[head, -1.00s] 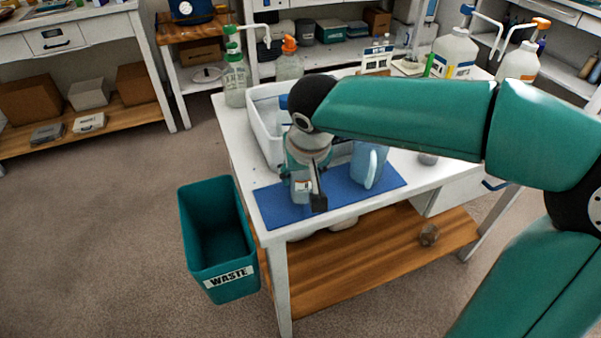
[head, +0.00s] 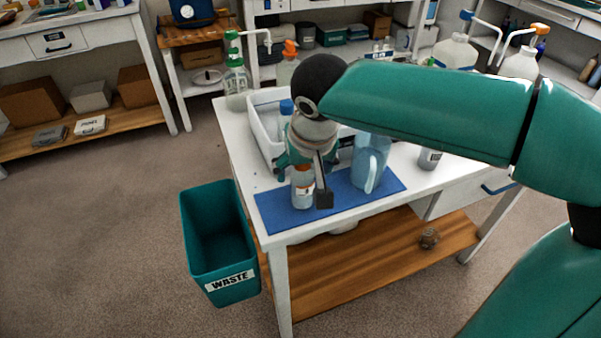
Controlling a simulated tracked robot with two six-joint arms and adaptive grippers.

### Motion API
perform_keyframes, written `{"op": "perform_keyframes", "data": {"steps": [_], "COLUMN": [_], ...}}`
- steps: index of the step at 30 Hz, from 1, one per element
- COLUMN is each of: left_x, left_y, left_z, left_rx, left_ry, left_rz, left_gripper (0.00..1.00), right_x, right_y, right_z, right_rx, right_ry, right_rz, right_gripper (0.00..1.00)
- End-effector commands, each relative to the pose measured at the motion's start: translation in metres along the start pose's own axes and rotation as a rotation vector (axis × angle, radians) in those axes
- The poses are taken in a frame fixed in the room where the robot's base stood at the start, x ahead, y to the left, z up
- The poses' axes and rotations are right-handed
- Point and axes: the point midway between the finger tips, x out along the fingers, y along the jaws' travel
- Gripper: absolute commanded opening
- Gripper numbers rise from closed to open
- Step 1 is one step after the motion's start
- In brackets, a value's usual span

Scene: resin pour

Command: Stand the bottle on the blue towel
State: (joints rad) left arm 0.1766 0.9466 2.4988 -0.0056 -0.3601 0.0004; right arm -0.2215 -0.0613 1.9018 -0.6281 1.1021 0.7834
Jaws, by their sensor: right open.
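A small clear bottle (head: 302,192) with a white label and an orange-brown band near its top stands upright on the blue towel (head: 276,209), near the towel's front left part. My right gripper (head: 302,172) is open, just above and behind the bottle. One dark finger hangs to the right of the bottle; I cannot tell whether any finger touches it. The gripper hides the bottle's top. A light blue pitcher (head: 369,165) stands on the towel to the right. My left gripper is not in view.
A white tub (head: 264,133) holding a blue-capped bottle (head: 286,108) sits behind the gripper. A green-capped bottle (head: 236,82) stands at the table's back left corner. A grey container (head: 429,159) is at right. A teal waste bin (head: 217,245) stands on the floor left of the table.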

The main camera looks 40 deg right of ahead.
Motion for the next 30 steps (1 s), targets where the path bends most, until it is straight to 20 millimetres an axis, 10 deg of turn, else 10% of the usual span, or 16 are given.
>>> {"op": "perform_keyframes", "data": {"steps": [12,30], "left_x": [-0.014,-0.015], "left_y": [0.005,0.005], "left_z": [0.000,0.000], "left_rx": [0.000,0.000], "left_ry": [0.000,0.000], "left_rz": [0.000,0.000], "left_gripper": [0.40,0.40], "right_x": [-0.070,-0.073], "right_y": [0.000,0.000], "right_z": [0.000,0.000], "right_rx": [0.000,0.001], "right_ry": [0.001,-0.001], "right_rz": [-0.002,0.000], "right_gripper": [0.76,0.76]}}
